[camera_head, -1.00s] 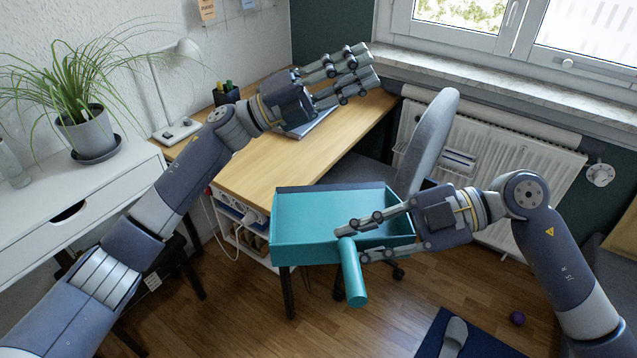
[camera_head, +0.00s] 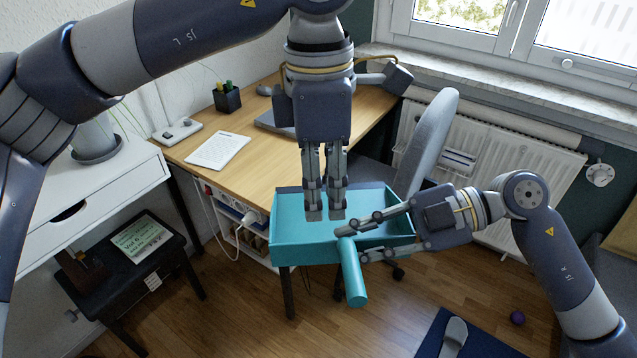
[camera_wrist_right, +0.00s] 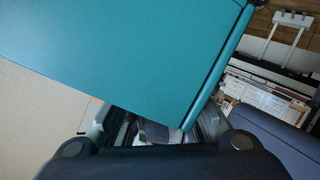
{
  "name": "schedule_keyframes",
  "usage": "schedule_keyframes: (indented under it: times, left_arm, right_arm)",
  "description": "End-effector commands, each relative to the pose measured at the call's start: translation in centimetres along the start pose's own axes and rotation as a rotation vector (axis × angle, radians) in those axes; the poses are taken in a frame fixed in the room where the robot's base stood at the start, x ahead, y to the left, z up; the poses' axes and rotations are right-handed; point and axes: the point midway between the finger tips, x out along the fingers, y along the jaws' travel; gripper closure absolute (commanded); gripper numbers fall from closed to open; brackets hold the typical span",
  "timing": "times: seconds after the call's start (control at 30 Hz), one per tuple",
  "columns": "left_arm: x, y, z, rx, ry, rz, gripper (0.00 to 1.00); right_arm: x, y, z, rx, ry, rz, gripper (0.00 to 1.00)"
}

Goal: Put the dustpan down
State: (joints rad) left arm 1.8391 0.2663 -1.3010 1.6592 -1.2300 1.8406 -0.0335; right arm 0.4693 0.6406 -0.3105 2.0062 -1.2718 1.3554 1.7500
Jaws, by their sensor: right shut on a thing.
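The teal dustpan (camera_head: 375,205) is a box-shaped pan held in the air in front of the desk, its handle (camera_head: 353,275) hanging down toward the floor. My right gripper (camera_head: 350,245) is shut on the handle near the pan's front wall. In the right wrist view the dustpan's teal surface (camera_wrist_right: 110,50) fills the upper left. My left gripper (camera_head: 325,217) points straight down, its fingertips in front of or over the pan's interior. I cannot tell whether it touches the pan, and the gap between its fingers is unclear.
A grey chair (camera_head: 428,140) is close behind the dustpan. A black stool (camera_head: 180,250) is at left. The floor (camera_head: 240,320) in front is clear; a blue mat (camera_head: 490,343) lies right.

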Motion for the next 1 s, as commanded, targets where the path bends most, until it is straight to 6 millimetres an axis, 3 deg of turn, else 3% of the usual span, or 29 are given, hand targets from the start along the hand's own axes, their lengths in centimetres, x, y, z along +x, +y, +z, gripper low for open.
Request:
schedule_keyframes:
  times: [0.13, 0.27, 0.7, 1.0]
  left_arm:
    - [0.4, 0.3, -0.8, -0.002, 0.041, 0.030, 0.72]
    - [1.9, 0.3, -0.9, -0.002, 0.043, 0.028, 0.72]
    - [9.8, 0.5, -1.1, -0.002, 0.038, 0.026, 0.72]
    - [11.8, 0.6, -1.1, -0.002, 0.036, 0.027, 0.72]
  right_arm:
    - [0.0, 0.0, 0.0, -0.001, 0.001, 0.001, 1.00]
    - [0.0, 0.0, 0.0, -0.001, 0.001, 0.001, 1.00]
    - [0.0, 0.0, -0.1, -0.001, 0.001, 0.001, 1.00]
    - [0.0, 0.0, -0.1, -0.001, 0.001, 0.001, 1.00]
